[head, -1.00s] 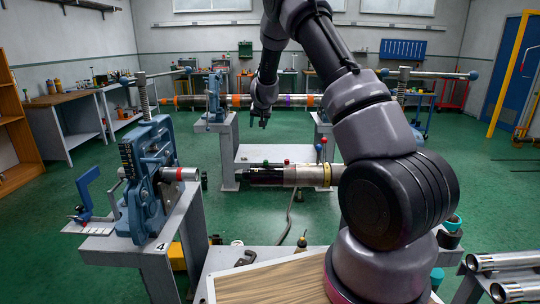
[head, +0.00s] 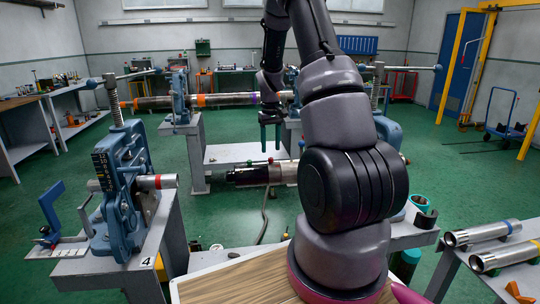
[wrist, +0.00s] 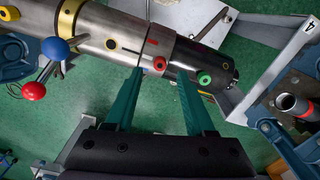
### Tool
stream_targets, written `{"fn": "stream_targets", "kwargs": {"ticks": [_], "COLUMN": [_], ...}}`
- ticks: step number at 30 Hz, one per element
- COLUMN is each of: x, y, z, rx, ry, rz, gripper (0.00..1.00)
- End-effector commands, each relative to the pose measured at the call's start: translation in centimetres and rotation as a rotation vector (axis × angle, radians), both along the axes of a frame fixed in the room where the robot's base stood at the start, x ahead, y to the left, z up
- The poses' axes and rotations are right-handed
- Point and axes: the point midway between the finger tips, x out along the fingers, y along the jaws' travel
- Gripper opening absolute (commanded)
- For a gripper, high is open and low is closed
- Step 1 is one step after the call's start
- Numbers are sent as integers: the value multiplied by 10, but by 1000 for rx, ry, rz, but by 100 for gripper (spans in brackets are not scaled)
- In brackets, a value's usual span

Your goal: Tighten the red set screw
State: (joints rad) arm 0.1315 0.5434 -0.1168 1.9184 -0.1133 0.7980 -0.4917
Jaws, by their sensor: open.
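The red set screw (wrist: 159,63) is a small red knob with a dark centre on the side of the metal pipe body (wrist: 112,32) in the wrist view. A green screw (wrist: 204,79) sits to its right on the black section. My gripper (wrist: 160,73) is open, with one teal finger on each side of the red screw in the picture and nothing held. Whether the fingers touch the pipe cannot be told. In the head view my gripper (head: 269,134) points down above the pipe body (head: 284,172), with a small red knob (head: 271,160) below it.
A lever with a red ball (wrist: 33,91) and a blue ball (wrist: 55,48) is at the left. Blue vises (head: 125,190) hold pipes left and behind. A grey stand marked 4 (wrist: 296,40) is at the right. Steel pipes (head: 480,233) lie front right.

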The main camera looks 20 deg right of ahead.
Motion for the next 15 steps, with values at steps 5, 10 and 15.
{"fn": "stream_targets", "kwargs": {"ticks": [5,10,15], "x": [0,0,0], "y": [0,0,0], "z": [-28,-39,-41], "rx": [1,0,0], "ry": [2,0,-1], "rz": [0,0,0], "gripper": [55,55,55]}}
